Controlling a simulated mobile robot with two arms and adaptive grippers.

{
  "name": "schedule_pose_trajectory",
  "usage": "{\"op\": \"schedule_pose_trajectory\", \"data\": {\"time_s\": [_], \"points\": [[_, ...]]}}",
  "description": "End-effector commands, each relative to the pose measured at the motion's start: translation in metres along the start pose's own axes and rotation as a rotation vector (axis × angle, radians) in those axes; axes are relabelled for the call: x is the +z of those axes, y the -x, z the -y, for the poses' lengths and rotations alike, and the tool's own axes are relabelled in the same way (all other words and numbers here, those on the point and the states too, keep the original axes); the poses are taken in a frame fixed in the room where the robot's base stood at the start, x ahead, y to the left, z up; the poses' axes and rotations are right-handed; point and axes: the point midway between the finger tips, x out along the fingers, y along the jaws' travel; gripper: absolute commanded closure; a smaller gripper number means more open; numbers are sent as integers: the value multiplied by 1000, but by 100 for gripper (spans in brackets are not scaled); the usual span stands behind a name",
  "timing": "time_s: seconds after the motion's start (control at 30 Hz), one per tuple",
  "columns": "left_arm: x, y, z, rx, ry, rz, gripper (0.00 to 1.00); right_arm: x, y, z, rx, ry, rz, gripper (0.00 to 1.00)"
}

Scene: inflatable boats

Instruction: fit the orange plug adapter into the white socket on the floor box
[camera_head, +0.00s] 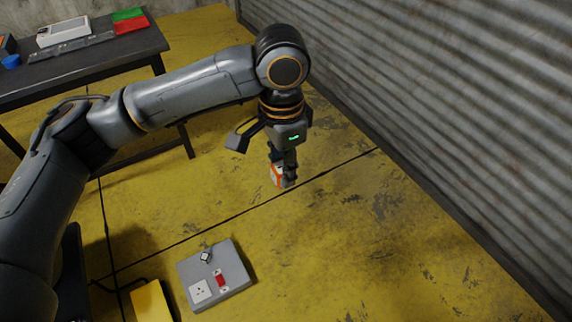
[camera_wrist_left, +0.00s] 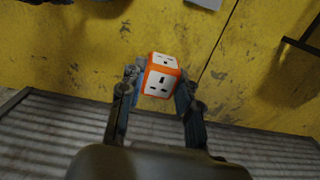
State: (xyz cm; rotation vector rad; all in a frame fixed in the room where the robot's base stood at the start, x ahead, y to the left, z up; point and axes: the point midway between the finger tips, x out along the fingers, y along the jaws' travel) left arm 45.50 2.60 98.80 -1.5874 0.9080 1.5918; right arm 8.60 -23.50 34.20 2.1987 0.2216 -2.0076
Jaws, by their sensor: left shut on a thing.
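My left gripper (camera_head: 282,180) points down above the yellow floor, near the corrugated wall. It is shut on the orange plug adapter (camera_head: 276,174), a cube with white socket faces. The left wrist view shows the adapter (camera_wrist_left: 160,78) between the two fingers of the left gripper (camera_wrist_left: 158,88), with two white faces visible. The grey floor box (camera_head: 232,262) lies on the floor below and to the left of the gripper, clearly apart from it. The white socket (camera_head: 200,291) is at the box's near left corner. A red switch (camera_head: 221,280) sits beside it. My right gripper is not in view.
A dark table (camera_head: 90,62) at the back left bears a white device (camera_head: 64,32), a green block (camera_head: 128,14) and a red block (camera_head: 131,25). A yellow object (camera_head: 152,302) with a black cable lies left of the box. The corrugated wall (camera_head: 440,90) bounds the right.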

Motion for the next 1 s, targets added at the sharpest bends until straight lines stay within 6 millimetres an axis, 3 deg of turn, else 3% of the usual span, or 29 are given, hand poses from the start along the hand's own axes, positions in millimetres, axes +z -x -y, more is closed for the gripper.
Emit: {"op": "schedule_pose_trajectory", "data": {"time_s": [0.5, 0.7, 1.0], "points": [[75, 76, -7, -4, 521, -4, 95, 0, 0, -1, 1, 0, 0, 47], [89, 90, -9, -1, 623, -2, 95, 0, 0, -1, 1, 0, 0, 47], [91, 92, -10, 0, 641, -2, 95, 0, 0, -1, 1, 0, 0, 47]]}}
